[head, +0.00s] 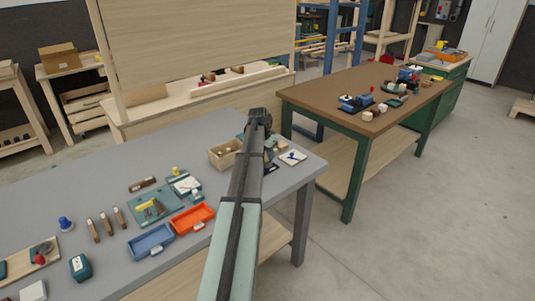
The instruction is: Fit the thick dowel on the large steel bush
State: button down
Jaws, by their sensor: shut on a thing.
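My arm reaches from the bottom middle over the right end of the grey workbench (225,132). My gripper is mostly hidden behind the arm; only dark parts near its end show, and I cannot make out its fingertips or anything in them. Three slim brown rods (106,224) stand or lie in a row at the left of the bench. A thicker dark brown piece (142,184) lies behind them. A teal board (168,203) carries small grey metal parts and a yellow piece; I cannot tell whether the large steel bush is among them. The thick dowel cannot be identified for certain.
A blue tray (150,241) and an orange tray (193,218) sit at the front edge. A wooden box (219,158) and a white plate with a blue item (292,157) flank my arm. A brown-topped table (340,92) stands to the right, across a gap.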

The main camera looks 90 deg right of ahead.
jog(key=c, duration=0.9)
grip_release()
jog(key=shift+o, duration=0.5)
jog(key=o, duration=0.5)
jog(key=shift+r, duration=0.15)
jog(key=shift+r, duration=3.35)
jog(key=shift+w, duration=0.1)
